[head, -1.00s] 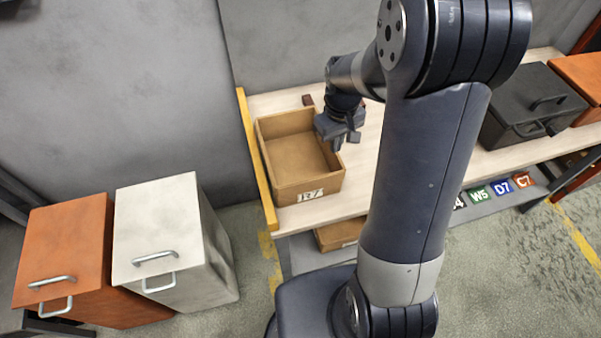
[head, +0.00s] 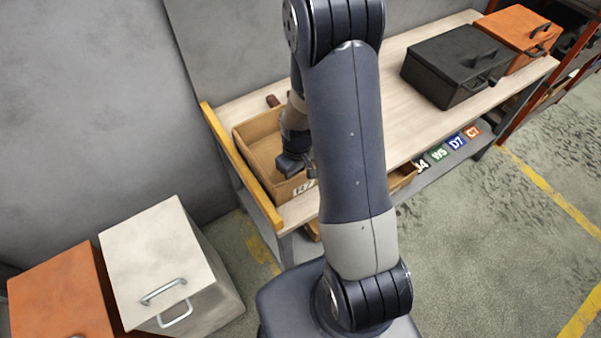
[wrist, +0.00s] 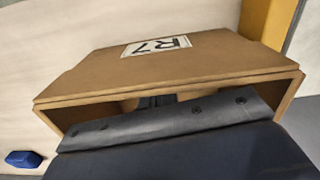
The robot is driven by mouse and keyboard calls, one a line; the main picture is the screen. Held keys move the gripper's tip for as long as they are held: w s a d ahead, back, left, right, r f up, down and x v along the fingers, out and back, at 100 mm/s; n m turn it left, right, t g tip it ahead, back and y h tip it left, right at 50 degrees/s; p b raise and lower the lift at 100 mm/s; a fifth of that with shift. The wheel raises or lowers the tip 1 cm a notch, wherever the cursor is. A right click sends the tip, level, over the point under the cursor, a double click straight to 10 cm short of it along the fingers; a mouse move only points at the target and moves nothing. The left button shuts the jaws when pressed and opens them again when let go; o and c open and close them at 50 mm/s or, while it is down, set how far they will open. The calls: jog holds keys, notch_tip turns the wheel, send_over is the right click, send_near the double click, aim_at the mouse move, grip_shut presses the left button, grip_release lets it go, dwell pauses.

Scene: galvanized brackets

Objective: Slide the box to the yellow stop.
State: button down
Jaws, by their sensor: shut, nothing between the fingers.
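The box is an open-topped brown carton (head: 262,160) with an R7 label, at the left end of the bench. The yellow stop (head: 240,162) is a raised strip along that end, just left of the box. I cannot tell whether they touch. My gripper (head: 296,165) is shut and empty, at the near right part of the box; my arm hides the box's right side. In the wrist view the labelled box wall (wrist: 180,62) stands beyond my gripper (wrist: 157,101), whose tips show within the box opening. The yellow stop (wrist: 265,20) is at the upper right there.
A black case (head: 455,65) and an orange case (head: 520,38) stand at the bench's right. A small red-brown block (head: 272,100) lies behind the box. A blue object (wrist: 25,159) shows in the wrist view. White (head: 165,265) and orange (head: 65,295) cabinets stand left of the bench.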

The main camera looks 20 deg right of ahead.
aim_at(306, 181)
jog(key=shift+s+d, duration=0.1)
jog(key=shift+s, duration=0.35)
jog(key=shift+s+d+f+b, duration=0.15)
jog(key=shift+s+d+b, duration=0.15)
jog(key=shift+s, duration=0.2)
jog(key=shift+s+d, duration=0.15)
jog(key=shift+s, duration=0.45)
notch_tip(306, 181, up, 11)
dwell(0.4)
